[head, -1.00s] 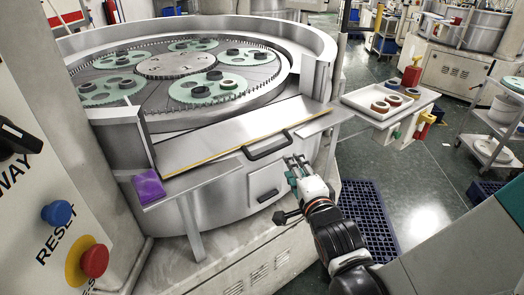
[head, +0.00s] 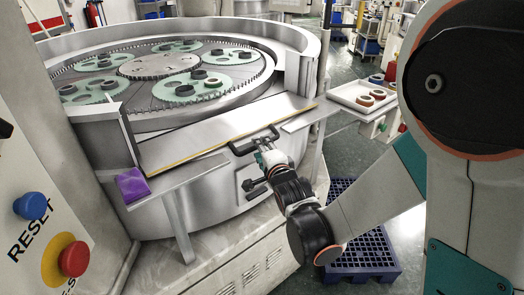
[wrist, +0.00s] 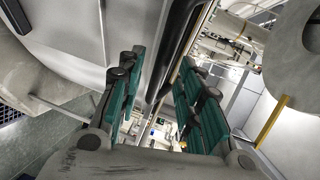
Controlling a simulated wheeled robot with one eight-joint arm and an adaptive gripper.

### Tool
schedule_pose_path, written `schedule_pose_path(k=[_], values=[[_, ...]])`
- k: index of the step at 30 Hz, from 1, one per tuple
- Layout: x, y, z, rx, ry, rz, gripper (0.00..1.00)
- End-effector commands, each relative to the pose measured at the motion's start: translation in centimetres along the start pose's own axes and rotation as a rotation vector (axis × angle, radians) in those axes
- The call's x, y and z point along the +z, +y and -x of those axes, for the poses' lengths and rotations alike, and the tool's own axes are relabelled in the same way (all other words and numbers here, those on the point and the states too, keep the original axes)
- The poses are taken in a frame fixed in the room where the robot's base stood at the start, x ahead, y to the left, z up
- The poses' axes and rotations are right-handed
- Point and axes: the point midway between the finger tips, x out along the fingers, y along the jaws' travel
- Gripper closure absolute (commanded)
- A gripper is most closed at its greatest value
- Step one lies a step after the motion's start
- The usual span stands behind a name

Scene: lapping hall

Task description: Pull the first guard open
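The guard (head: 220,131) is a long pale metal panel with a yellow front edge, lying across the front of the round lapping machine. Its black bar handle (head: 239,150) sticks out from the front edge. My gripper (head: 264,153) is right at the handle in the head view and covers part of it. In the wrist view the dark handle bar (wrist: 181,38) runs between the two green-padded fingers of my gripper (wrist: 160,95). The fingers stand apart with gaps beside the bar; I cannot tell if either touches it.
A purple cloth (head: 132,186) lies on the ledge left of the guard. A white tray of rings (head: 345,98) stands on the right ledge. A blue pallet (head: 365,255) lies on the floor below. A red stop button (head: 74,259) is on the near left panel.

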Motion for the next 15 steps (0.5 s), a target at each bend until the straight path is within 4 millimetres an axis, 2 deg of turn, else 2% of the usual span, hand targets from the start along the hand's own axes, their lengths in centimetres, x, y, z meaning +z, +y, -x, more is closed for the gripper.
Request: schedule_pose_path(k=[4,12,15], values=[[-0.02,0.02,-0.72,0.000,0.000,0.000,0.67],[-0.02,-0.02,-0.80,0.000,0.000,0.000,0.67],[-0.02,-0.02,-0.79,0.000,0.000,0.000,0.90]])
